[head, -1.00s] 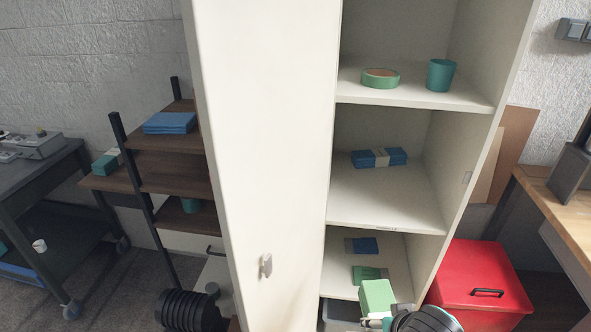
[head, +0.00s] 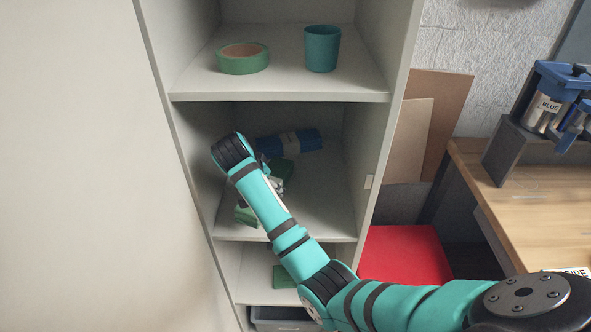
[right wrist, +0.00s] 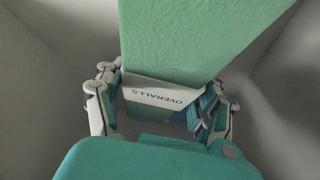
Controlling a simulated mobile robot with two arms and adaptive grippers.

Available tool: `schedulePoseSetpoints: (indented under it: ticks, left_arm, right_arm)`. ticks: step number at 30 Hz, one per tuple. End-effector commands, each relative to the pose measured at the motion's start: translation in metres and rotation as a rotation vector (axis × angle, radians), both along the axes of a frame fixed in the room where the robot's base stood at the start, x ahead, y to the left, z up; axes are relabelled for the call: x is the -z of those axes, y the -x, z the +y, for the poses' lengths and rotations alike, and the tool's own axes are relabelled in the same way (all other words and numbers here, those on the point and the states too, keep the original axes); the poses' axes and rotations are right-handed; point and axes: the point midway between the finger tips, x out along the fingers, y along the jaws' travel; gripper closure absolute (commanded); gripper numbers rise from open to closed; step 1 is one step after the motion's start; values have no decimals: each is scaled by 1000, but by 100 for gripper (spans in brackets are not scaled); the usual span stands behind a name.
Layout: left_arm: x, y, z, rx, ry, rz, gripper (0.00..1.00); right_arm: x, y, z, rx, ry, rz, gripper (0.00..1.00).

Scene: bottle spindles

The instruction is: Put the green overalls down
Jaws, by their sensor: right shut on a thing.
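The green overalls are a folded green bundle with a white band reading OVERALLS (right wrist: 165,95). My right gripper (right wrist: 163,103) is shut on them, with a finger on each side of the band. In the head view, parts of the green overalls (head: 246,215) show around my right gripper (head: 273,184), inside the middle shelf compartment (head: 325,222). My forearm hides much of the gripper and bundle there. I cannot tell whether the bundle touches the shelf. A blue folded bundle (head: 290,141) lies behind it, towards the back. My left gripper is not in view.
The upper shelf holds a green tape roll (head: 243,60) and a teal cup (head: 322,48). Another green item (head: 285,276) lies on the lower shelf. The open cabinet door (head: 80,180) fills the left. A red box (head: 405,255) and a wooden bench (head: 535,205) stand right.

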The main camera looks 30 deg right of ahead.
Motion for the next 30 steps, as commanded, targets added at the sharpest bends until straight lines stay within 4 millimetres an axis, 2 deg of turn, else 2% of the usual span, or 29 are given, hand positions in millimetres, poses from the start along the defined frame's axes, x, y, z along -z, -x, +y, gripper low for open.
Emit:
schedulePoseSetpoints:
  ticks: [2, 5, 13, 19, 22, 26, 30]
  left_arm:
    - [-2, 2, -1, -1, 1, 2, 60]
    - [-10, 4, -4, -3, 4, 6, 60]
    - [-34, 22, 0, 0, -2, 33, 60]
    - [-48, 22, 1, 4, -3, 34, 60]
    - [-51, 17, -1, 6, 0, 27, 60]
    - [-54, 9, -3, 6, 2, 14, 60]
    - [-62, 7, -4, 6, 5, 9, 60]
  right_arm:
    - [-1, -1, -1, 19, 1, 1, 73]
    - [-2, 2, -18, 29, 5, 0, 73]
    - [3, 18, -90, 27, 7, 2, 73]
    - [9, 28, -135, 26, 5, 1, 73]
    - [12, 30, -147, 23, 4, 1, 73]
    - [15, 31, -153, 21, 3, -1, 73]
    - [34, 33, -153, 21, 2, 4, 73]
